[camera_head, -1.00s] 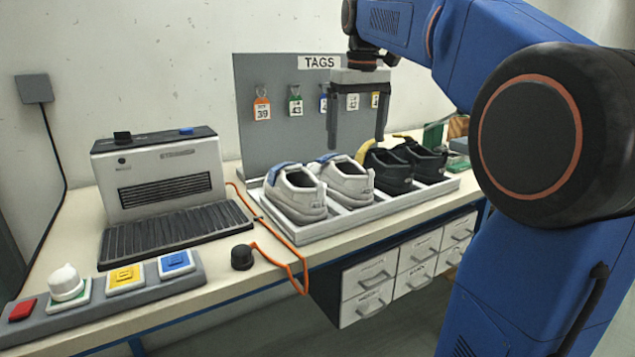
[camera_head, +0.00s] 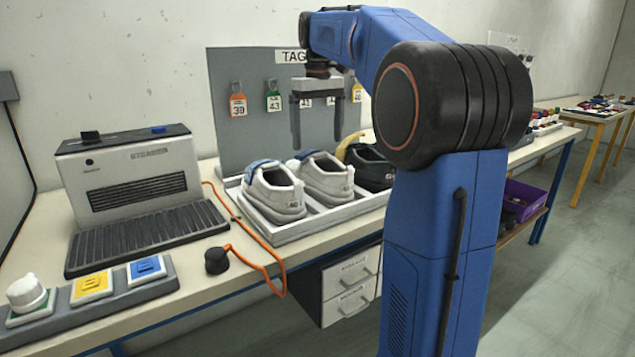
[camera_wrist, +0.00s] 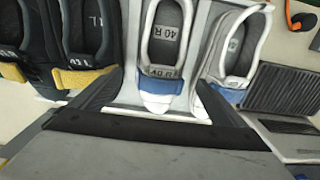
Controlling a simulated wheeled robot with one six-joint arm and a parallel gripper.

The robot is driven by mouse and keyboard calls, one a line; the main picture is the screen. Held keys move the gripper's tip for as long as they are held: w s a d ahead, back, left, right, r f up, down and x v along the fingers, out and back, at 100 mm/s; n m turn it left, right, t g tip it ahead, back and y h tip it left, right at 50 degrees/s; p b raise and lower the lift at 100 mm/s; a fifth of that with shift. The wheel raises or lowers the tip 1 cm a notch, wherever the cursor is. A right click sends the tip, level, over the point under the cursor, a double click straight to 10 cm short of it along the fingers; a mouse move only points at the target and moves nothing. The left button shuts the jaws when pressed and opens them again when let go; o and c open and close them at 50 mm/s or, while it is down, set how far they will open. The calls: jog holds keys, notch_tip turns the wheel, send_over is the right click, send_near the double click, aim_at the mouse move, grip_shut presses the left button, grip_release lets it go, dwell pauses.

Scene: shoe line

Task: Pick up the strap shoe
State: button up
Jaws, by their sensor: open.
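Two pale grey shoes with blue straps stand in a white tray (camera_head: 285,236): a left one (camera_head: 272,192) and a right one (camera_head: 326,179). Beside them is a black shoe (camera_head: 374,172) with a yellow strap. My gripper (camera_head: 317,138) points down, open and empty, above the right grey shoe, with a gap below the fingers. In the wrist view, that grey shoe (camera_wrist: 165,52), marked 40 R, lies between the open fingers. The other grey shoe (camera_wrist: 234,50) is to the right. Two black shoes (camera_wrist: 86,35) with yellow straps are to the left. My arm hides part of the tray.
A grey tag board (camera_head: 232,115) stands behind the tray. A grey machine (camera_head: 135,180) with a ribbed front, a button panel (camera_head: 120,290), a black knob (camera_head: 217,261) and an orange cable (camera_head: 272,272) are to the left. Drawers (camera_head: 350,285) hang under the bench.

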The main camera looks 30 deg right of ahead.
aim_at(317, 163)
jog(key=shift+a+f, duration=0.15)
jog(key=shift+f, duration=4.55)
jog(key=c, duration=1.4)
